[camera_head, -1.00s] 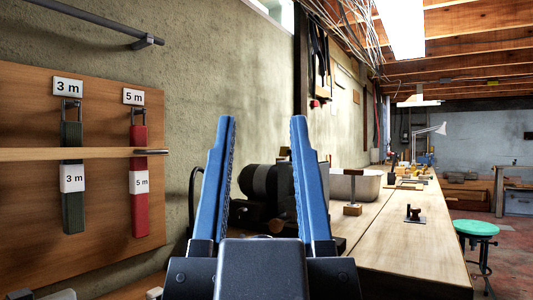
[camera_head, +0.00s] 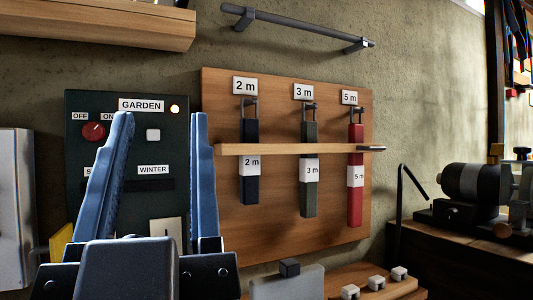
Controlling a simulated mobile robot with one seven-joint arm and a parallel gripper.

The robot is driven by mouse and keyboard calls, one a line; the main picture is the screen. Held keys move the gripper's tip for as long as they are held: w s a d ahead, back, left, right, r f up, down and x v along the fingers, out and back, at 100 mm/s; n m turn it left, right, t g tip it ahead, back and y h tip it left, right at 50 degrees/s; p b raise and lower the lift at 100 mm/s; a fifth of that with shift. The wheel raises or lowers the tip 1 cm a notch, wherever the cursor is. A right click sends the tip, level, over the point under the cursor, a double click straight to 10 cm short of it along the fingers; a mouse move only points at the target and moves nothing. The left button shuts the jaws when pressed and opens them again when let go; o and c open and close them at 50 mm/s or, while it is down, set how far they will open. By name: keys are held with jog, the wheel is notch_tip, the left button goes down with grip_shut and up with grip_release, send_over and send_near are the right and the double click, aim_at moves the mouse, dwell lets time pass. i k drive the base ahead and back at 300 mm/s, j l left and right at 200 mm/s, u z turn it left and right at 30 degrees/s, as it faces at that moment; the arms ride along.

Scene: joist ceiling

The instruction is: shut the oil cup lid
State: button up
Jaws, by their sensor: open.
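My gripper (camera_head: 162,118) is at the lower left of the head view, with its two blue fingers pointing up, apart and empty. Its fingers overlap the view of a dark green panel on the wall. I cannot make out an oil cup or its lid for certain. A black and grey machine (camera_head: 472,183) stands on a wooden bench at the right, with small parts on top, one of them yellow. These are too small to identify, and my gripper is well to the left of the machine.
The green GARDEN panel (camera_head: 84,112) has a red knob and a lit lamp. A wooden board (camera_head: 278,88) holds 2 m, 3 m and 5 m straps behind a jutting wooden bar (camera_head: 285,149). A grey rail (camera_head: 300,27) is above. White-topped blocks (camera_head: 376,283) stand low in front.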

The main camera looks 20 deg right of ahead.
aim_at(496, 149)
jog(key=l+u, duration=0.3)
jog(key=l, duration=0.15)
jog(key=k+l+u, duration=0.15)
jog(key=l+u, duration=0.15)
jog(key=l, duration=0.15)
jog(key=k+l+u, duration=0.15)
jog(key=l+u, duration=0.15)
jog(key=k+l, duration=0.2)
jog(key=l, duration=0.35)
jog(key=k+l, duration=0.25)
jog(key=l, duration=0.3)
jog(key=k+l, duration=0.2)
jog(key=l, duration=0.3)
jog(key=k+l, duration=0.2)
jog(key=l, duration=0.35)
jog(key=k+l, duration=0.2)
jog(key=l, duration=0.35)
jog(key=k+l, duration=0.25)
jog(key=l, duration=0.3)
jog(key=k+l, duration=0.2)
jog(key=l, duration=0.3)
jog(key=k+l, duration=0.2)
jog(key=l, duration=0.35)
